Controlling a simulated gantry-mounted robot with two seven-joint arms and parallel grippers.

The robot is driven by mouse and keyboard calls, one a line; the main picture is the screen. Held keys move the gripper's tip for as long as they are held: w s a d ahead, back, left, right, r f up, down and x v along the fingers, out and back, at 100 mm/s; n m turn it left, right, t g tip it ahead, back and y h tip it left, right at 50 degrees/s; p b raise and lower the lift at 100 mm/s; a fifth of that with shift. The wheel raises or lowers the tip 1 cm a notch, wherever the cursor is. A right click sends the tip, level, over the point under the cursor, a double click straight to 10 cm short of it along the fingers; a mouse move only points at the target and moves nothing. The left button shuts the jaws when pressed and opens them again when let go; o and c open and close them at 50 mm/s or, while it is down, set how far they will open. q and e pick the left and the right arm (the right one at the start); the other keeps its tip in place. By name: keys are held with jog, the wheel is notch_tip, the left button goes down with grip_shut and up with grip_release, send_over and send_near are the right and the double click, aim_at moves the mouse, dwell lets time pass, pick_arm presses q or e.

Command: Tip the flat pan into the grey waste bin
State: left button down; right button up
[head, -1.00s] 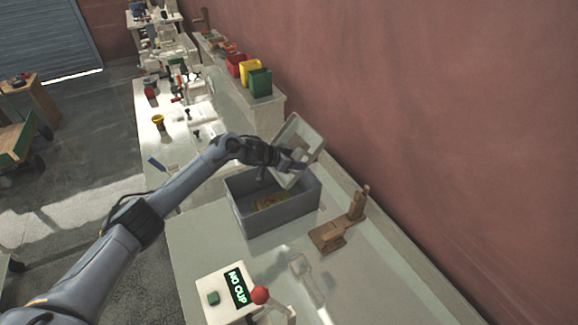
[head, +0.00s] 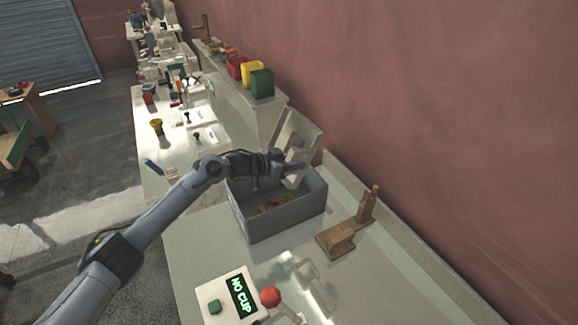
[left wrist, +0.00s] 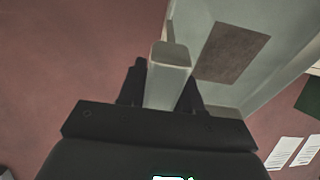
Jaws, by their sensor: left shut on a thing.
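The flat pan (head: 300,128) is pale grey and stands steeply tilted above the far right part of the grey waste bin (head: 282,222). My left gripper (head: 290,168) is shut on the pan, over the bin's opening. In the left wrist view a pale handle-like part (left wrist: 168,78) sits between the dark fingers of the left gripper (left wrist: 160,88). The bin is an open box on the bench, with some yellow-brown material (head: 272,205) on its floor. I cannot tell whether anything is left in the pan. My right gripper is not in view.
A wooden stand (head: 345,235) is right of the bin. A white box with a "NO CUP" display (head: 241,294) and a red-knobbed lever (head: 270,297) are in front. Red, yellow and green bins (head: 262,83) stand behind. The reddish wall (head: 450,120) bounds the right.

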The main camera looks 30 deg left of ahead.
aim_at(291, 152)
pick_arm(q)
jog(key=shift+s+a+f+t+h+b, duration=0.25)
jog(key=shift+s+t+b, duration=0.2)
jog(key=shift+b, duration=0.5)
jog(key=shift+s+r, duration=0.1)
jog(key=shift+r, duration=0.2)
jog(key=shift+r+p, duration=0.45)
jog(key=shift+p, duration=0.1)
notch_tip(291, 152, up, 7)
jog(key=p, duration=0.6)
jog(key=shift+r, duration=0.1)
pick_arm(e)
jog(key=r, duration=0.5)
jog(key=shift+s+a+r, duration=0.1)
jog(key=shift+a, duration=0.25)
pick_arm(q)
jog(key=shift+p, duration=0.3)
